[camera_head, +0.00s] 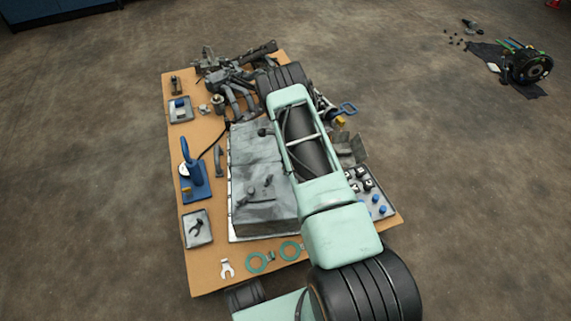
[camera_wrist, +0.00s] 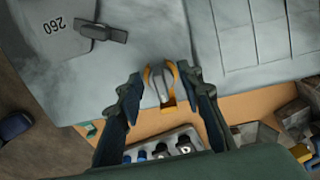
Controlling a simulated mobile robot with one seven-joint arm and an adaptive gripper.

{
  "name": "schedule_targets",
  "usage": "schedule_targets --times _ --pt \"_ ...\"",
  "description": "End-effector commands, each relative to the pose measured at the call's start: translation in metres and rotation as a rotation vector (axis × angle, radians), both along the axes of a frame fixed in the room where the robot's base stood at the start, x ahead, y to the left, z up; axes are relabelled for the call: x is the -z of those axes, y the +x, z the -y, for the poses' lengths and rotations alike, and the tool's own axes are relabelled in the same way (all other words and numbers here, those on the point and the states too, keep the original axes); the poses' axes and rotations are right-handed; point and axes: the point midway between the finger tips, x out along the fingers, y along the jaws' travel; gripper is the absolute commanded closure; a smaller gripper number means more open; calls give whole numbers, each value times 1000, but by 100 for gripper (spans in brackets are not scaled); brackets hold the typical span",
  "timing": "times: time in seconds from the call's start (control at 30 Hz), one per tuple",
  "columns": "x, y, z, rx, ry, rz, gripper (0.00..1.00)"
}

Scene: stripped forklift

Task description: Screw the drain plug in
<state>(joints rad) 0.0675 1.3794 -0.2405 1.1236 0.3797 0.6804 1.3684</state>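My gripper (camera_wrist: 162,72) shows in the wrist view as two dark fingers spread to either side of a small orange U-shaped piece (camera_wrist: 168,105) with a grey metal part inside it. I cannot tell whether the fingers touch this piece or it lies below them. They are over the edge of a large grey casing (camera_wrist: 95,85), which also shows in the head view (camera_head: 258,155). In the head view my arm hides the gripper. I cannot make out the drain plug or its hole for certain.
A tray (camera_wrist: 195,131) with blue and dark white-topped parts lies beside the casing, at the right of the wooden table (camera_head: 205,277). Two green rings (camera_head: 258,263), a blue tool (camera_head: 192,175) and small trays line the front and left. Metal parts crowd the back.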

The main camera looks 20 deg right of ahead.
Motion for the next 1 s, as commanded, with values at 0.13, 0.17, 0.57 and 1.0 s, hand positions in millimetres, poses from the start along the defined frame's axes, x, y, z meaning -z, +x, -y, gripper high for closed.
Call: schedule_targets --times 0.13,0.17,0.57,1.0 --pt "0 0 0 -1 0 0 65" --pt "0 0 0 -1 0 0 65" --pt "-21 1 0 -2 1 1 65" --pt "-45 0 -1 -2 1 -1 65"
